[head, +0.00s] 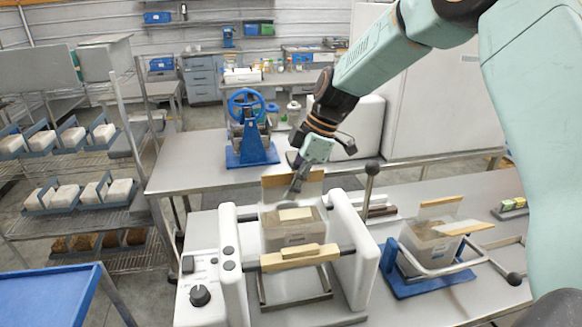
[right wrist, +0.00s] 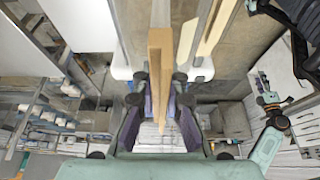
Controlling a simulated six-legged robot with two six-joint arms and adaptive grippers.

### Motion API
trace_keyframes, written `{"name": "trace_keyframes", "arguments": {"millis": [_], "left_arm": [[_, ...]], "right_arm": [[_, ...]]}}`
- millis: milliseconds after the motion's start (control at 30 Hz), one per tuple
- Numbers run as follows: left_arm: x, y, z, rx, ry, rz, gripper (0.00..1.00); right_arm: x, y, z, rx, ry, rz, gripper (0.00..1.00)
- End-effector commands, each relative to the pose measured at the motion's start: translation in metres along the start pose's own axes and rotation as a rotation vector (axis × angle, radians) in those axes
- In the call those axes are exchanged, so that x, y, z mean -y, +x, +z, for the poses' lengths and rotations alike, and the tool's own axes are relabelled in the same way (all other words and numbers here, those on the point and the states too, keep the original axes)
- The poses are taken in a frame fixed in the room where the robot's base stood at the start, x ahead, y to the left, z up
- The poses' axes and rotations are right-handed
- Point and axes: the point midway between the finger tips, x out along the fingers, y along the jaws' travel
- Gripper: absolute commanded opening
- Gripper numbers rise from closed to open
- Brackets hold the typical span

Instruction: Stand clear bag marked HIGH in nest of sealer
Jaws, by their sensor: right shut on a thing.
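A clear bag (head: 280,239) with tan panels at its top is upright between the white side posts of the sealer (head: 352,250), behind its front bar. A small mark shows on its front, but I cannot read it. My right gripper (head: 297,183) is above it, shut on its raised tan panel (head: 310,188). In the right wrist view, the panel's edge (right wrist: 160,60) runs between the fingers of the gripper (right wrist: 160,108). The bag's base is hidden by the bar, so I cannot tell whether it rests in the nest. My left gripper is out of view.
A second clear bag with tan flaps (head: 425,243) stands in a blue stand (head: 410,284) at right. A blue hand-wheel device (head: 252,150) stands on the table behind. A wire rack (head: 70,220) is at left. A black-knobbed lever (head: 369,195) rises beside the sealer.

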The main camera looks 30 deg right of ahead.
Motion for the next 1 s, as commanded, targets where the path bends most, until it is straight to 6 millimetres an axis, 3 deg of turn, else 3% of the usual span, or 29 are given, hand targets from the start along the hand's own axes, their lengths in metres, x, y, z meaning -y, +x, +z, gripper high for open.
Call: {"name": "trace_keyframes", "arguments": {"millis": [367, 1000], "left_arm": [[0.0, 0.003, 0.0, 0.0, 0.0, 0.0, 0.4], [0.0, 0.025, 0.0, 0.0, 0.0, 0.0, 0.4]], "right_arm": [[0.0, 0.009, 0.004, -0.001, 0.0, 0.005, 0.0], [0.0, 0.046, 0.019, 0.0, 0.0, 0.005, 0.0]]}}
